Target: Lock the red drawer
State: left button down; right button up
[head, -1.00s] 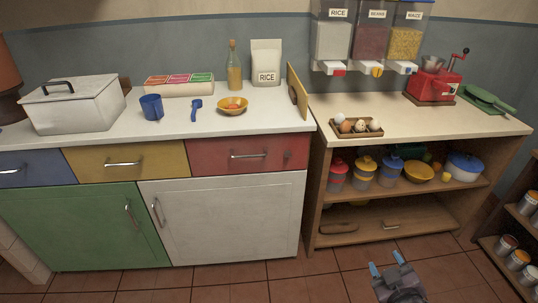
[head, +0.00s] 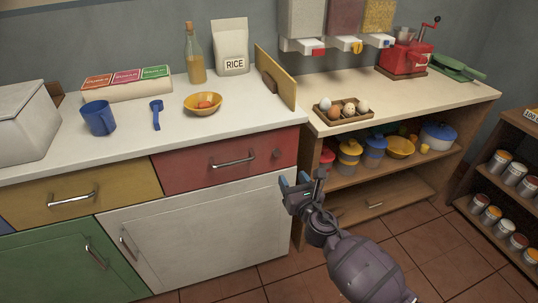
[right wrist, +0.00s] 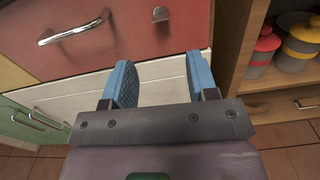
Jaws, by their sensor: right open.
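The red drawer (head: 205,166) is closed, its front level with the counter front. It has a metal bar handle (head: 233,161) and, to the right of it, a small round knob or lock (head: 277,153). In the right wrist view the red drawer (right wrist: 130,30) fills the top, with the handle (right wrist: 73,28) at left and the round lock (right wrist: 160,14) near the top middle. My right gripper (head: 299,180) is in front of the cabinet's right end, below and right of the lock. Its blue fingers (right wrist: 162,82) are apart with nothing between them. My left gripper is out of view.
The yellow drawer (head: 90,193) and white cabinet door (head: 195,235) adjoin the red drawer. An open wooden shelf unit (head: 380,197) with jars and bowls stands right of my gripper. A bowl (head: 190,104), a blue mug (head: 98,119) and a bottle (head: 195,65) stand on the counter above.

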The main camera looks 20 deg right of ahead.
jog(key=b, duration=0.2)
send_near(275, 151)
jog(key=shift+n, duration=0.4)
jog(key=w, duration=0.5)
jog(key=shift+d+f, duration=0.1)
jog(key=shift+f, duration=0.1)
jog(key=shift+w+r, duration=0.1)
jog(key=shift+w, duration=0.9)
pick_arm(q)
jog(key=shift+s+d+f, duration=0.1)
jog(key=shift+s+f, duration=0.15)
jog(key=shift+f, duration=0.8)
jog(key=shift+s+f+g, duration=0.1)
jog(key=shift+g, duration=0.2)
pick_arm(e)
jog(key=c, duration=0.9)
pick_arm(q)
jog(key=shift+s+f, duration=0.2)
